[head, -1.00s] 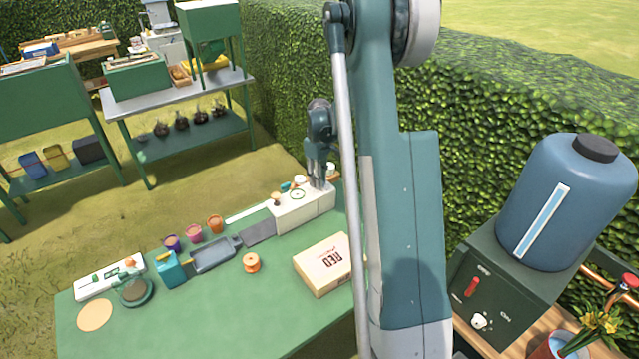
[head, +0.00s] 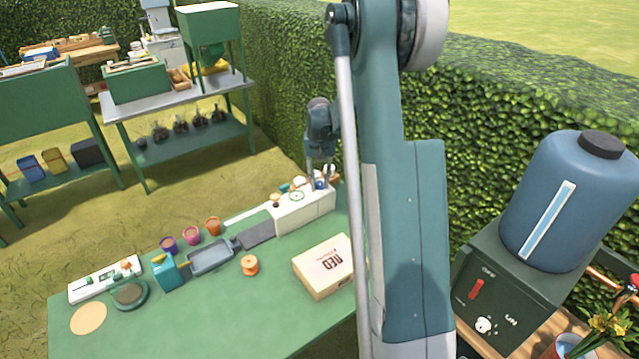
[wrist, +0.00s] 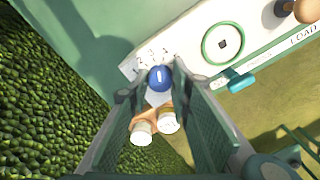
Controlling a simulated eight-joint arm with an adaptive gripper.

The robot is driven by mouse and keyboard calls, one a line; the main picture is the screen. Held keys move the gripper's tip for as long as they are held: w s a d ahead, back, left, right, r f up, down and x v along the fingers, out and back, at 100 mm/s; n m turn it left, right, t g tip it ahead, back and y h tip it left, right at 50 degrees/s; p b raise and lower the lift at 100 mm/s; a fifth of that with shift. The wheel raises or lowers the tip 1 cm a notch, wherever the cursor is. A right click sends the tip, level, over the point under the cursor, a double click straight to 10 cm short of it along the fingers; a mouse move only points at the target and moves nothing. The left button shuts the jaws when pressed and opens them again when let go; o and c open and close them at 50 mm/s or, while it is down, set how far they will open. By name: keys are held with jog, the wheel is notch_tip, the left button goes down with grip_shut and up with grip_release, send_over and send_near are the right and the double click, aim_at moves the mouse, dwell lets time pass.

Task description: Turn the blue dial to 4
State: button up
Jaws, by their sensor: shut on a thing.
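The blue dial (wrist: 160,78) sits on the white panel (wrist: 200,30), with a pale mark on its top. The numbers 2, 3 and 4 are printed beside it in the wrist view; the mark's exact setting is hard to read. In the head view the blue dial (head: 319,184) shows low between my fingers at the far right end of the white box (head: 300,214). My gripper (wrist: 158,88) reaches down over the dial, its two fingers on either side of it, shut on it.
A green ring (wrist: 222,43) lies beside the dial on the panel. Two white-topped pieces (wrist: 155,130) on an orange base show between my fingers. A cardboard box (head: 325,265) stands nearer on the green table. A hedge (wrist: 45,110) is close behind.

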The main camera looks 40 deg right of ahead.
aim_at(319, 183)
jog(key=shift+m, duration=1.6)
jog(key=o, duration=0.9)
jog(key=shift+r, duration=0.1)
jog(key=shift+r, duration=5.9)
